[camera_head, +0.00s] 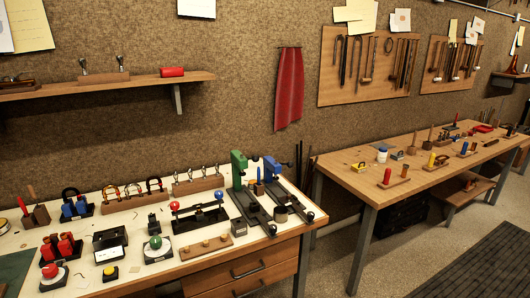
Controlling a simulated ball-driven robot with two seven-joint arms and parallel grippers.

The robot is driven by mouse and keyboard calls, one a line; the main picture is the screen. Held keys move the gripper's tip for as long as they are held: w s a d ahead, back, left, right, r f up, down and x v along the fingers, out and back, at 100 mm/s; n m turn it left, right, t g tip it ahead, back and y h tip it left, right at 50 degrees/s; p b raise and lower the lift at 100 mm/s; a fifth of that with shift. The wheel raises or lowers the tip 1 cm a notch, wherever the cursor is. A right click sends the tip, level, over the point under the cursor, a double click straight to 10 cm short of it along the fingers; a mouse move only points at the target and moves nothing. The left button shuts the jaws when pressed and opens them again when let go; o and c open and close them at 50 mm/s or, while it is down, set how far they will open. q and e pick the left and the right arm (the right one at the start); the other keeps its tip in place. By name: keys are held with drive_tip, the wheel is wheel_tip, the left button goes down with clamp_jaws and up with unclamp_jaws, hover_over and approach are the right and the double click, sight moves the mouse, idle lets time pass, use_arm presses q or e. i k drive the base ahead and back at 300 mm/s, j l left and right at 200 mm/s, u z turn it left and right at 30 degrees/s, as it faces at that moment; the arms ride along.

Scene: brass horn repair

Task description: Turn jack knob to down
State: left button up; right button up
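No part in view is clearly marked as the jack knob, and I cannot tell its setting. Candidates stand on the white-topped bench (130,275) at the lower left. A green upright device (238,168) and a blue upright device (271,172) stand on dark rail bases at the bench's right end. A round green knob (155,242) sits on a small base near the middle. A round red knob (51,270) sits on a base at the front left. Neither of my grippers is in view.
Wooden racks of small tools line the bench's back. A second wooden bench (400,185) stands at right, with clear floor (330,262) between. A shelf (120,82) hangs above left.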

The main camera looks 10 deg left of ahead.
sight(51, 271)
drive_tip(key=u, duration=2)
